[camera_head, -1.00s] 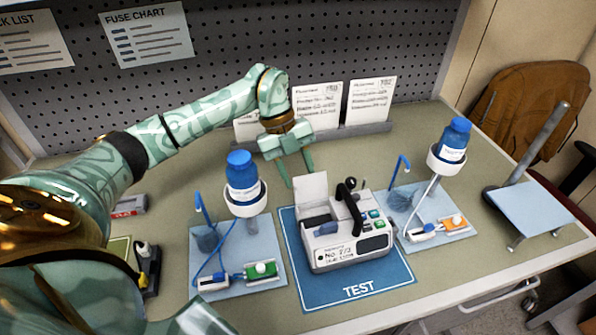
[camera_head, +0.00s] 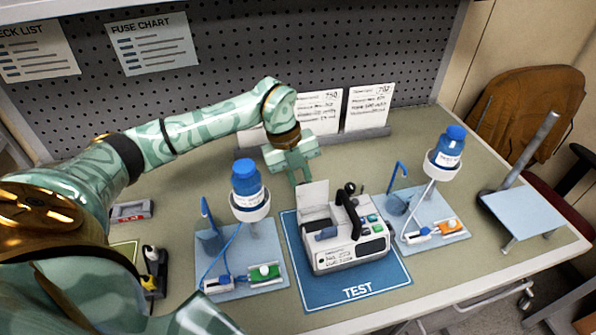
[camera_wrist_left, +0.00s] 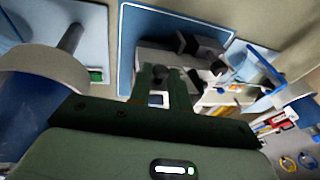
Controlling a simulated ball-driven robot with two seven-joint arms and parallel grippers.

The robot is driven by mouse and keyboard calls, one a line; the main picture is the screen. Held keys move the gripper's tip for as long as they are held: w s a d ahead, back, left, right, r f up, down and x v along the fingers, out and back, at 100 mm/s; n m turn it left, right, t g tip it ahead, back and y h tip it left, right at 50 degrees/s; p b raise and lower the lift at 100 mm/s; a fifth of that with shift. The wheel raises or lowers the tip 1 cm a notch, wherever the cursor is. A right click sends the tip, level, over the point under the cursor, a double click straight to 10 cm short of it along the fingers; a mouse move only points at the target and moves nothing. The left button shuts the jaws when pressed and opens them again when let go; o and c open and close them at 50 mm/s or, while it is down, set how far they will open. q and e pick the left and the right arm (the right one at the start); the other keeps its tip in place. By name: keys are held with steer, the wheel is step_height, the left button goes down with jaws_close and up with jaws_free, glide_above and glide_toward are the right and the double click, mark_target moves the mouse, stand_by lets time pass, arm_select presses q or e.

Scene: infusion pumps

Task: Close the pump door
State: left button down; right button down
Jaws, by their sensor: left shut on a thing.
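The pump (camera_head: 345,240) stands on the blue TEST mat (camera_head: 345,290), its black handle raised. Its white door (camera_head: 314,197) stands up, open, at the pump's left rear. My left gripper (camera_head: 298,178) reaches down from behind, with its fingertips at the door's upper left edge. Its fingers are close together, shut on the door; the exact contact is hard to see. In the left wrist view the fingers (camera_wrist_left: 165,88) point towards the pump body, which is partly hidden behind them. My right gripper is not in view.
Blue-capped bottles on stands flank the pump, the left one (camera_head: 246,180) close to my left arm and the right one (camera_head: 447,150) farther off. White cards (camera_head: 368,105) stand behind. Free bench lies at the front right.

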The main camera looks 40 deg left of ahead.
mark_target(307, 195)
arm_select(q)
steer(key=shift+s+d+r+t+y+p, duration=0.6)
steer(key=shift+y+p, duration=0.3)
steer(key=shift+p, duration=0.35)
steer(key=shift+d+f+m+t+y+p, duration=0.15)
steer(key=shift+d+m+t+y+p, duration=0.15)
steer(key=shift+t+y+p, duration=0.15)
steer(key=shift+s+d+f+t+y, duration=0.15)
steer(key=shift+s+d+t+y, duration=0.25)
steer(key=shift+t+y, duration=0.2)
steer(key=c, duration=1.3)
jaws_free()
steer(key=p+v, duration=0.1)
steer(key=v, duration=1.5)
steer(key=shift+r, duration=0.2)
